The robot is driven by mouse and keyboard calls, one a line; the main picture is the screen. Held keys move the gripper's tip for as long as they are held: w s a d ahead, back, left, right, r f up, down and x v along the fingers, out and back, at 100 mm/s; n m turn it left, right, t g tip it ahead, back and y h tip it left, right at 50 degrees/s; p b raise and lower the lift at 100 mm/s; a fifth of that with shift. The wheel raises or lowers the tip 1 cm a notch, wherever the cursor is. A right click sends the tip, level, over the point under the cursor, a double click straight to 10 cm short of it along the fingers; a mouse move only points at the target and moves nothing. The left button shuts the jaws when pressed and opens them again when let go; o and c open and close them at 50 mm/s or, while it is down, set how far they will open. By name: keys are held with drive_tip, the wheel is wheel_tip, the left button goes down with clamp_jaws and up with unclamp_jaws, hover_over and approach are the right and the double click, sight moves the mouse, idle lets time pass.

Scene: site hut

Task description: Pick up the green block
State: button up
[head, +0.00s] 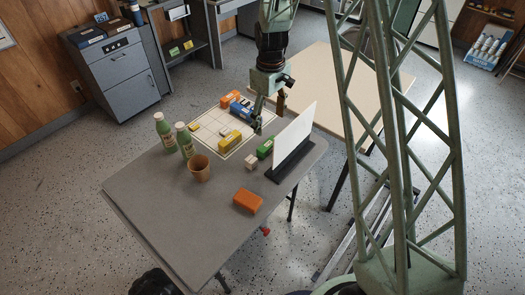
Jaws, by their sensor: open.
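The green block (265,149) lies on the grey table (165,210), between the gridded white mat (203,131) and an upright white panel (297,133). It is small and seems to have a pale marking. My gripper (268,114) hangs from above with its fingers apart and nothing visible between them. In the head view it appears above and slightly behind the green block, near the mat's right side. The gap between gripper and block is hard to judge from this view.
The panel's dark base (290,159) stands close right of the green block. A pale cube (251,161) sits just left of it. Bottles (165,132), a cup (199,168) and an orange brick (247,201) stand nearby.

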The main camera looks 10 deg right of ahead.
sight(268, 144)
drive_tip(key=shift+a+f, duration=0.15)
drive_tip(key=shift+f, duration=0.1)
drive_tip(key=shift+f+b, duration=0.5)
drive_tip(key=shift+f, duration=3.8)
drive_tip(key=shift+f+b, duration=0.4)
drive_tip(key=shift+f, duration=2.2)
drive_tip(key=shift+c, duration=0.7)
drive_tip(key=c, duration=0.5)
